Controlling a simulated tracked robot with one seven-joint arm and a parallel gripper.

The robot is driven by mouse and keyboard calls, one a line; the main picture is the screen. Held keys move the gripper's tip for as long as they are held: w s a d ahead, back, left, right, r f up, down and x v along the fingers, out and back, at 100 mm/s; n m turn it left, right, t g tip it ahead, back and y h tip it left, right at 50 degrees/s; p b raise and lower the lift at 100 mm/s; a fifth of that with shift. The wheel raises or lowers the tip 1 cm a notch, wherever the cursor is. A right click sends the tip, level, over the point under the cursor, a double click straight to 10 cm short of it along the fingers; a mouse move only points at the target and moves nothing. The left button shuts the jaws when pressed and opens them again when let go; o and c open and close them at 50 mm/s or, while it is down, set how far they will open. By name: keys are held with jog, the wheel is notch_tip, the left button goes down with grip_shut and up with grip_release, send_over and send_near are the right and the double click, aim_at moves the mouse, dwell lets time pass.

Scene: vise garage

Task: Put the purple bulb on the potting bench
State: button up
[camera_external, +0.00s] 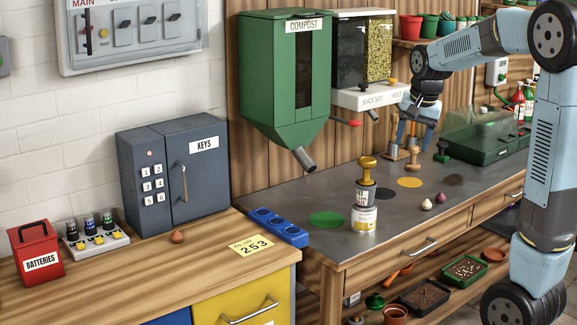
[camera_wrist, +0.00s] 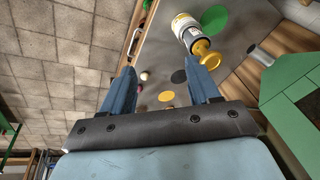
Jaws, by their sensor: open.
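A small purple bulb (camera_external: 441,197) rests on the grey top of the potting bench (camera_external: 330,195), near its front edge and just right of a whitish bulb (camera_external: 427,204). In the wrist view a small dark thing, likely the purple bulb (camera_wrist: 140,87), sits close to the pale bulb (camera_wrist: 144,75). My gripper (camera_external: 411,147) hangs above the back part of the bench, apart from both bulbs. In the wrist view its blue fingers (camera_wrist: 162,68) are spread with nothing between them.
A labelled tin with a gold-handled stamp (camera_external: 362,215) stands near the bench front. Green, black and yellow discs (camera_external: 409,182) mark the top. Wooden-handled tools (camera_external: 413,157) and a green tray (camera_external: 478,140) are behind. Dispensers (camera_external: 290,75) hang above. A brown bulb (camera_external: 177,236) lies on the left counter.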

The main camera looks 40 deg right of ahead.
jog(key=s+a+n+t, duration=0.1)
jog(key=s+a+n, duration=0.4)
jog(key=s+a, duration=0.4)
jog(key=s+a+n+t, duration=0.1)
jog(key=s+a+n, duration=0.5)
jog(key=s, duration=0.7)
jog(key=a, duration=0.2)
jog(key=shift+s+a+r+t+y, duration=0.3)
jog(key=shift+s+a+r+y, duration=0.05)
jog(key=shift+r+y, duration=0.05)
